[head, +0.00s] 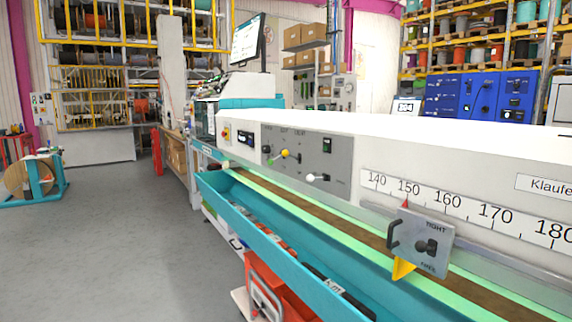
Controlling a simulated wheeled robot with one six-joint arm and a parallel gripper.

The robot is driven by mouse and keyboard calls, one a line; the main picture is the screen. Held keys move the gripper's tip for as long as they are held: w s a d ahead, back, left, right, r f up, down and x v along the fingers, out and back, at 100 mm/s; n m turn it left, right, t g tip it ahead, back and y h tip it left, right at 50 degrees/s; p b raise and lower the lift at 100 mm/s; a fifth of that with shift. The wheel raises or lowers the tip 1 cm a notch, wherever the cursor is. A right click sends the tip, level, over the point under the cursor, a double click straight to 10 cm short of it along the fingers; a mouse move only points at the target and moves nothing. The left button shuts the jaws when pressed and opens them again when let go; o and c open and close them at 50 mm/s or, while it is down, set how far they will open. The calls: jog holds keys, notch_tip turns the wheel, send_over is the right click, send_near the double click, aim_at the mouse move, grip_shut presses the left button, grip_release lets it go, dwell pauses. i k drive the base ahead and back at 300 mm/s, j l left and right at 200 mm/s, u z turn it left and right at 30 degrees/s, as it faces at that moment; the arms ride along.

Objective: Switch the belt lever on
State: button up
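A grey control panel (340,158) is set in the front of the long white machine (420,140), near the middle of the head view. A small lever with a yellow and green knob (285,154) sits on its left part. A second lever with a white ball knob (316,177) points left on its lower part. The panel's labels are too small to read, so I cannot tell which one is the belt lever or its position. A dark green square element (327,145) is at the upper right of the panel. My gripper is not in view.
A teal trough (240,205) runs along the machine's front. A sliding block with a black handle and knob (420,243) sits below the ruler (470,208). An orange-red crate (270,285) stands under the trough. The grey floor (130,240) at left is open.

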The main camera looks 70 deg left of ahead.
aim_at(270, 162)
jog(key=j+u, duration=0.2)
jog(key=u, duration=0.2)
jog(key=i+j+u, duration=0.15)
jog(key=u, duration=1.95)
